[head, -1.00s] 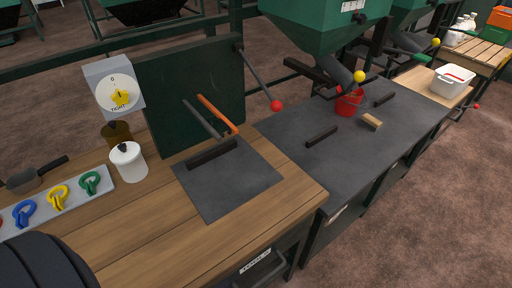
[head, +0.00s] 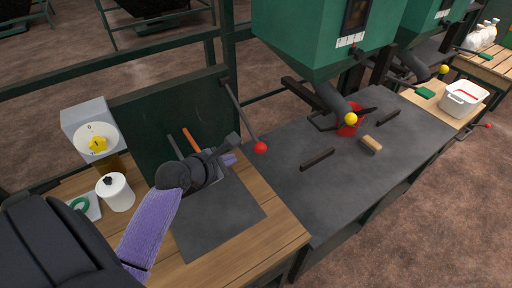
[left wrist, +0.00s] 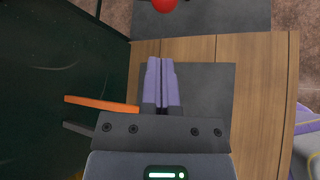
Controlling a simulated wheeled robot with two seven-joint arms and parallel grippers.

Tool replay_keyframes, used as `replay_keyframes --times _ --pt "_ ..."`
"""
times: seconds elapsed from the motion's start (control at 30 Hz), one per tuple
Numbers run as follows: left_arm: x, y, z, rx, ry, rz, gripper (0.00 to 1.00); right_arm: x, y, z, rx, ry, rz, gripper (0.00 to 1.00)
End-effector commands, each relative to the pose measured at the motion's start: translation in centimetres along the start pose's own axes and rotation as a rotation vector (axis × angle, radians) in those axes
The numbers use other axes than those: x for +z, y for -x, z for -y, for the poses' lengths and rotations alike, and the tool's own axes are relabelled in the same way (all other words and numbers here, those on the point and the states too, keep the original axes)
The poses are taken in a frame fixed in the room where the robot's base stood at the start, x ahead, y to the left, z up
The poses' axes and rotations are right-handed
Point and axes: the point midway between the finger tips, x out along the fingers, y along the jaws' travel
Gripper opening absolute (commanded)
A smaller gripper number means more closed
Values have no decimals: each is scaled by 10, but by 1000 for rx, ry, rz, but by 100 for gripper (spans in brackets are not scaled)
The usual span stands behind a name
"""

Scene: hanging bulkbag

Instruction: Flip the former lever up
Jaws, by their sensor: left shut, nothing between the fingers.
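A dark rod lever with a red ball knob (head: 261,147) slants down from the upper right edge of the green panel (head: 150,122). The knob also shows at the top of the left wrist view (left wrist: 164,5). I cannot tell for sure that this is the former lever. My left gripper (head: 230,160) is above the dark plate, left of the knob and apart from it. In the left wrist view its purple fingers (left wrist: 161,78) are together and empty, pointing toward the knob. My right gripper is not in view.
An orange bar (head: 192,138) and a grey bar stand beside the panel, close to my left gripper. A dial box (head: 90,130) and white pot (head: 115,192) are at left.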

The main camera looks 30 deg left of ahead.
Motion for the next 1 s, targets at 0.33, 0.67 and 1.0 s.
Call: replay_keyframes --times 0.33,0.67,1.0 --pt "-2 -32 2 -3 -6 -1 0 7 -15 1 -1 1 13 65" --pt "-2 -91 3 -3 -6 -3 0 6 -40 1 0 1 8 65" --pt "0 -100 1 -2 -7 -3 0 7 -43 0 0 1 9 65"
